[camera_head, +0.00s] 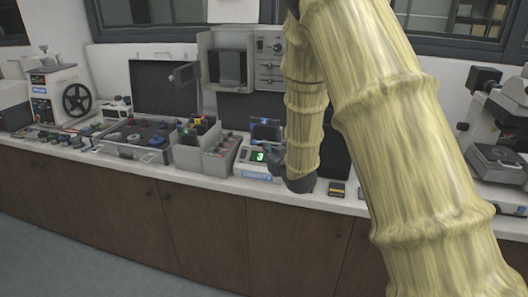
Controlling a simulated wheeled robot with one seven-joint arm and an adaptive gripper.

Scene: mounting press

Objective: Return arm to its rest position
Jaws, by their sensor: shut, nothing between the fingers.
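My arm, in a yellow ribbed cover, rises from the lower right, bends at the top and comes down in front of the bench. Its dark wrist is at the lower end of the forearm. My gripper (274,158) is small and dark there, just right of the green digit display of the mounting press (257,174). The gripper is shut and empty. Its fingers are too small to make out clearly, and I cannot tell whether it touches the press. The forearm hides part of the bench behind it.
The white bench top (225,184) runs across above brown cabinets (215,225). A grey tray of parts (133,150) and a grey bin unit (205,150) stand left of the press. A microscope (497,140) stands at right. The floor at lower left is clear.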

